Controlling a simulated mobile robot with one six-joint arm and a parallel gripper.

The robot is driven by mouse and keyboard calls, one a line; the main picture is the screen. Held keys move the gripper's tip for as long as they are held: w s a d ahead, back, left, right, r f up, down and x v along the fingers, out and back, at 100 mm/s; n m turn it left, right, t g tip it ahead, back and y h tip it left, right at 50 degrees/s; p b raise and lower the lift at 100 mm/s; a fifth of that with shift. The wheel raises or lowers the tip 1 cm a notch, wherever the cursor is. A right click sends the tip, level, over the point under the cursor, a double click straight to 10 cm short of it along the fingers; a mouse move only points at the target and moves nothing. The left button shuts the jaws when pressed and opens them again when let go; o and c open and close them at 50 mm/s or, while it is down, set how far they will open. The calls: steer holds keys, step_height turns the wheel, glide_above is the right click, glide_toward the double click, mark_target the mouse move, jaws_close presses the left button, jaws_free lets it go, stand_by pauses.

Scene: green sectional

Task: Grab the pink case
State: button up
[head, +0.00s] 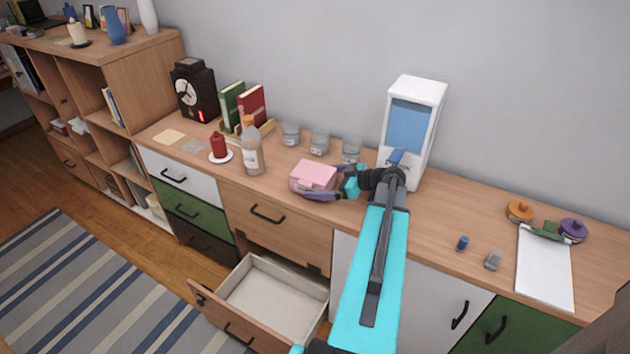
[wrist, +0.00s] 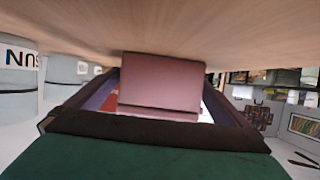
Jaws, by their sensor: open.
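The pink case (head: 314,176) lies on the wooden cabinet top, near its front edge, left of my arm. My gripper (head: 320,187) is open and reaches in from the right, with its fingers low at the case. In the wrist view the pink case (wrist: 161,83) sits in the middle, between the two dark fingers of my gripper (wrist: 160,95). The wrist view is upside down, with the wood surface at the top. I cannot tell whether either finger touches the case.
Several glasses (head: 320,141) stand just behind the case. A bottle (head: 252,150) and a red candle on a white plate (head: 221,158) stand to its left. A white dispenser-like box (head: 432,130) stands behind my arm. An open drawer (head: 272,300) juts out below.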

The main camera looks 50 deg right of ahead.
steer(key=shift+w+a+r+p, duration=0.1)
steer(key=shift+w+a+p, duration=0.1)
steer(key=shift+w, duration=0.4)
steer(key=shift+w+a+p, duration=0.15)
steer(key=shift+w+p, duration=0.05)
steer(key=shift+w, duration=0.35)
steer(key=shift+w+a+f, duration=0.15)
steer(key=shift+w+f, duration=0.2)
steer(key=c, duration=1.2)
steer(key=shift+r, duration=0.25)
